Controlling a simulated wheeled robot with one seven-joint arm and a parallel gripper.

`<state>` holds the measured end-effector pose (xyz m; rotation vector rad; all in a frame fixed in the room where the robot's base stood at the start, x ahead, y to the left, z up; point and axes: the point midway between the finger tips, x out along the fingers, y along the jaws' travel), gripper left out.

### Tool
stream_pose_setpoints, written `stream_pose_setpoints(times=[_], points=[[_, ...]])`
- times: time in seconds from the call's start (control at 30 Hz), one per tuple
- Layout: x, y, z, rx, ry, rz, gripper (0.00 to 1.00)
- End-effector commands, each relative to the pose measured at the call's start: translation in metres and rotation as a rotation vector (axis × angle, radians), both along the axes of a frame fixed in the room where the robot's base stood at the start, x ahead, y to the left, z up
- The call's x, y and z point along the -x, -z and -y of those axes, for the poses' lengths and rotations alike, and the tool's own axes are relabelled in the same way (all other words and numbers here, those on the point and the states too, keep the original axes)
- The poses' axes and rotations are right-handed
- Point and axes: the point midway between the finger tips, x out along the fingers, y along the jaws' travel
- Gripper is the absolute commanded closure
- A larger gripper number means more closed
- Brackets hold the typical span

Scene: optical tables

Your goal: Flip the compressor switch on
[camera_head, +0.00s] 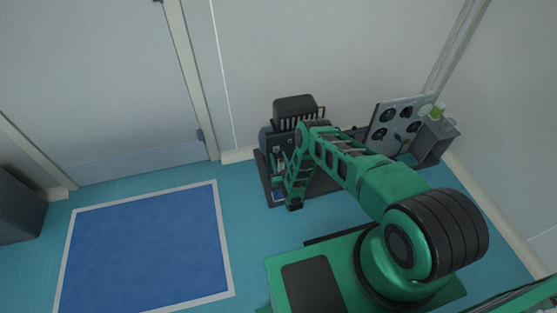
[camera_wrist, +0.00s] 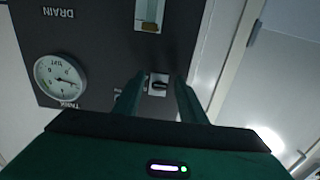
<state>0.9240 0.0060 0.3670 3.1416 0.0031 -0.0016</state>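The compressor (camera_head: 295,105) is a dark unit against the far wall in the head view, partly hidden by my green arm. In the wrist view its dark panel (camera_wrist: 100,30) appears upside down. A small switch with a light plate and dark knob (camera_wrist: 158,86) shows between the fingers of my gripper (camera_wrist: 159,77). The fingers are apart, with nothing seen held between them. I cannot tell whether they touch the switch, and its label is mostly hidden.
A round gauge marked TANK (camera_wrist: 60,80) and a sight window near the DRAIN label (camera_wrist: 149,14) sit on the same panel. A gauge board (camera_head: 398,122) and grey box (camera_head: 437,140) stand to the right. A blue floor mat (camera_head: 150,250) lies clear at left.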

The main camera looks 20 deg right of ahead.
Motion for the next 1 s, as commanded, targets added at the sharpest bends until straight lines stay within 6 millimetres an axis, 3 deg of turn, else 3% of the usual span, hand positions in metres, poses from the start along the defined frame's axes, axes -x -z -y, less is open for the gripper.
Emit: stream_pose_setpoints(times=[0.13,0.3,0.67,1.0], points=[[0.000,0.000,0.000,0.000,0.000,0.000,0.65],[0.000,0.000,0.000,0.000,0.000,0.000,1.00],[0.000,-0.003,0.000,-0.001,0.000,-0.042,1.00],[0.002,-0.014,0.000,0.000,-0.001,-0.269,1.00]])
